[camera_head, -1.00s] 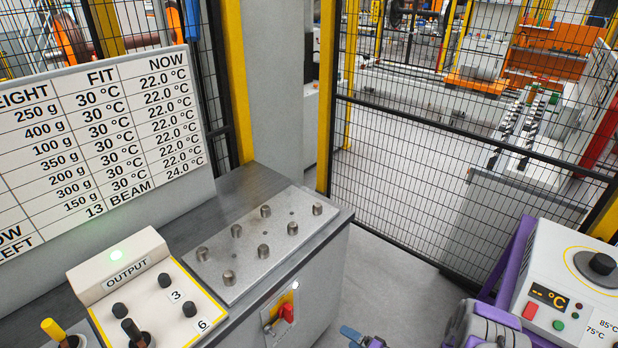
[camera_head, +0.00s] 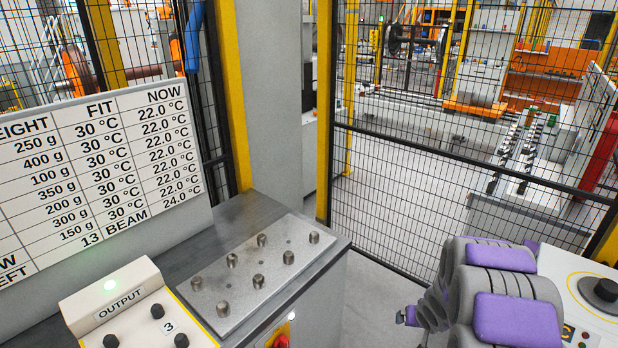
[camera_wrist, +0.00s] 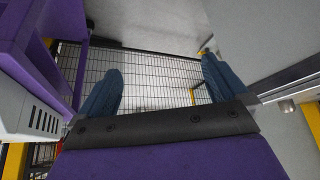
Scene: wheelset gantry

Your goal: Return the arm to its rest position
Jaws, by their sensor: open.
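My gripper (camera_wrist: 158,90) shows in the wrist view with its two blue fingers spread wide apart and nothing between them. Mesh fence and pale floor show beyond the fingers. In the head view my grey and purple arm is folded at the lower right, in front of the white heater box; the fingers cannot be made out there.
The white heater box (camera_head: 590,300) with a black knob stands right of my arm. A metal plate with several pegs (camera_head: 250,268) and the OUTPUT box (camera_head: 115,297) sit on the grey bench at left. A mesh fence (camera_head: 450,110) closes off the back.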

